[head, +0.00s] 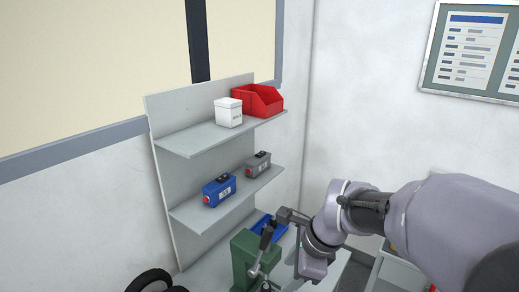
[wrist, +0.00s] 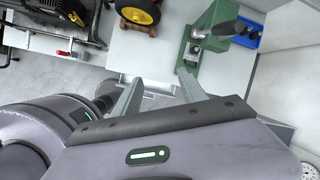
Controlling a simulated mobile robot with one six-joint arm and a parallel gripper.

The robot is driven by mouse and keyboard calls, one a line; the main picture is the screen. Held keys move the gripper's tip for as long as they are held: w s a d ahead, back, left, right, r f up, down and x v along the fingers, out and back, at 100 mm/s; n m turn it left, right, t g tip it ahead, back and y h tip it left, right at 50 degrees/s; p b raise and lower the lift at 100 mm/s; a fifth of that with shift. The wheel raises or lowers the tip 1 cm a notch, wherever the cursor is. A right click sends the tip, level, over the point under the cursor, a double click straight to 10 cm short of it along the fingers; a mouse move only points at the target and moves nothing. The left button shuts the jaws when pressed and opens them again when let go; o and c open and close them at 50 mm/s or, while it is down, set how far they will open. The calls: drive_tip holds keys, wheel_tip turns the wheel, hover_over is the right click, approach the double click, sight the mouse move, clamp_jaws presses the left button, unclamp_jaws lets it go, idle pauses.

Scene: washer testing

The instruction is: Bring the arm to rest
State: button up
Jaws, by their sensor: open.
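My gripper (wrist: 158,88) shows at the middle of the wrist view. Its two grey fingers are spread apart with nothing between them. A pale flat surface lies beyond the fingertips. In the head view my arm reaches in from the right and bends down at the wrist, beside a green machine (head: 243,258) with a lever. The fingertips cannot be made out there. The green machine also shows in the wrist view (wrist: 209,52), beyond and to the right of the fingers, apart from them.
A grey shelf unit (head: 170,178) holds a white box (head: 228,113), a red bin (head: 259,100), a blue device (head: 219,190) and a grey device (head: 258,164). A blue tray (head: 268,226) lies behind the green machine. A yellow wheel (wrist: 137,13) and black-framed equipment (wrist: 62,12) stand upper left.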

drive_tip(key=s+d+f+n+t+b, duration=0.1)
drive_tip(key=s+f+n+b, duration=0.4)
drive_tip(key=f+b, duration=0.4)
drive_tip(key=s+d+f+n+t+h+b, duration=0.1)
drive_tip(key=s+f+n+b, duration=0.4)
drive_tip(key=b, duration=0.8)
drive_tip(key=s+d+f+n+t+b, duration=0.1)
drive_tip(key=s+f+n+b, duration=0.4)
drive_tip(key=s+f+b, duration=0.4)
wheel_tip(320, 180, down, 5)
drive_tip(key=shift+s+f+b, duration=0.1)
drive_tip(key=shift+s+b, duration=0.05)
drive_tip(key=shift+b, duration=0.85)
drive_tip(key=shift+d, duration=0.1)
drive_tip(key=shift+c, duration=0.3)
